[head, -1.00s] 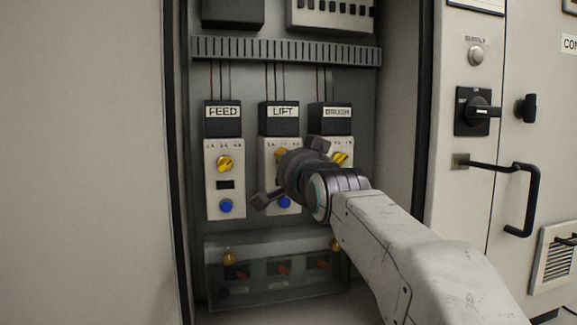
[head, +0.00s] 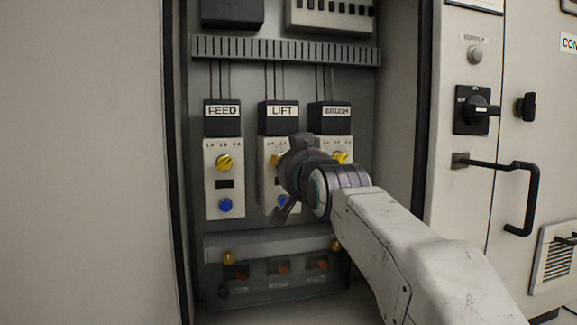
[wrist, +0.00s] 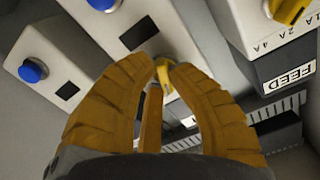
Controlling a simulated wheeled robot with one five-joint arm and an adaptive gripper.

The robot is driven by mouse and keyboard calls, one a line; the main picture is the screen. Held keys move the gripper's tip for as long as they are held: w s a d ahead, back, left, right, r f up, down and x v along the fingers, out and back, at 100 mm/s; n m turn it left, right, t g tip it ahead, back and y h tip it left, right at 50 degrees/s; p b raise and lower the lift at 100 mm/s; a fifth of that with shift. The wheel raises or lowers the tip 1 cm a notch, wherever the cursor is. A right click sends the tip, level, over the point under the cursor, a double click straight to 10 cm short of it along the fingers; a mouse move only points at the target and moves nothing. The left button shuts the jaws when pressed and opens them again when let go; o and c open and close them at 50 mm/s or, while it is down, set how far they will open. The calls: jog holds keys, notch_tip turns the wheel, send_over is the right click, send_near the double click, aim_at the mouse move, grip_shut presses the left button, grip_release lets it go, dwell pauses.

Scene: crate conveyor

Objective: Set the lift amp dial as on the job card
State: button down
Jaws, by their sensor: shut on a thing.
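The LIFT module (head: 266,185) is the middle of three beige units in the open cabinet, under a black block labelled LIFT (head: 283,112). A sliver of its yellow amp dial (head: 275,159) shows beside my gripper (head: 294,172), which covers the rest of the dial and most of the scale. In the wrist view my gripper (wrist: 160,70) has its orange fingers shut on the yellow dial (wrist: 164,84), seen between the tips. The dial's pointer setting cannot be read. The LIFT blue button (head: 284,202) is partly hidden.
FEED's yellow dial (head: 224,162) is to the left and BRUSH's yellow dial (head: 341,157) close to the right of my gripper. A clear-fronted box (head: 250,291) with orange switches is below. A door with a black handle (head: 528,200) and rotary switch (head: 480,109) is at the right.

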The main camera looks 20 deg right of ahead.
jog(key=n, duration=1.3)
jog(key=shift+r+n, duration=0.3)
jog(key=shift+r, duration=0.1)
dwell(0.4)
jog(key=c, duration=1.1)
grip_release()
jog(key=shift+f, duration=0.1)
jog(key=shift+c, duration=0.2)
jog(key=s, duration=1.2)
